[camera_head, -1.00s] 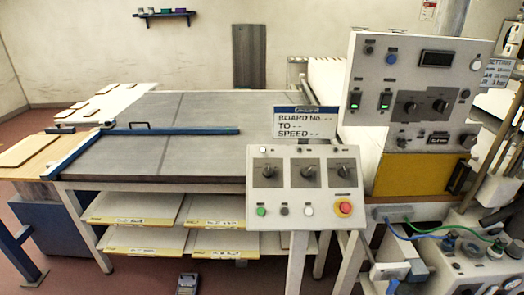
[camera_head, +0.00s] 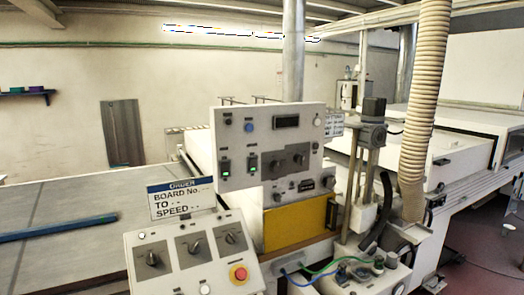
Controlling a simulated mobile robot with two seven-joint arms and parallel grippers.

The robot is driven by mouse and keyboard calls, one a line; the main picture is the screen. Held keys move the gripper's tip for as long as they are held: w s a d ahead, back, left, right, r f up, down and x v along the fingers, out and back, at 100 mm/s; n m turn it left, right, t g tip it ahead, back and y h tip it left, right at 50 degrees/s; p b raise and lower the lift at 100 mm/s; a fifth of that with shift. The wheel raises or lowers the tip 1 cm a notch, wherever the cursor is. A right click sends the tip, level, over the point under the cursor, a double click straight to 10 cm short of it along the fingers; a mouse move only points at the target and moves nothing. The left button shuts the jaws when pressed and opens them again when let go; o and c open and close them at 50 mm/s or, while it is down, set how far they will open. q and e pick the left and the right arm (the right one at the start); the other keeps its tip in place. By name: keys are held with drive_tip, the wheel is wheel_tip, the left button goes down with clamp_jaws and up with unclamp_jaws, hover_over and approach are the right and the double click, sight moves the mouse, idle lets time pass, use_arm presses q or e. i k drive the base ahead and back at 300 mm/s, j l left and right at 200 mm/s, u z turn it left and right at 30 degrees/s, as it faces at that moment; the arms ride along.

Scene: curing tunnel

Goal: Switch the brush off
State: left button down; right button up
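The upright control panel (camera_head: 268,145) is in the middle of the view. It carries two green-lit switches, a left one (camera_head: 225,168) and a right one (camera_head: 252,164), a blue button (camera_head: 249,126), a dark display (camera_head: 286,121) and two black knobs (camera_head: 288,163). The lower sloped panel (camera_head: 140,276) has three black knobs, at its left (camera_head: 152,259), middle (camera_head: 194,245) and right (camera_head: 230,238), and a red mushroom button (camera_head: 239,273). The labels are too small to read, so I cannot tell which control is the brush's. Neither gripper is in view.
An order sign (camera_head: 181,199) stands above the sloped panel. The grey table (camera_head: 70,235) with a blue bar (camera_head: 60,228) is at left. A ribbed hose (camera_head: 424,90) hangs at right beside a post-mounted unit (camera_head: 372,135). Blue and green tubes lie below the yellow panel (camera_head: 295,225).

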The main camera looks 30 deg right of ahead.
sight(225, 166)
drive_tip(key=l, duration=0.7)
drive_tip(key=i+l, duration=0.15)
drive_tip(key=l, duration=0.55)
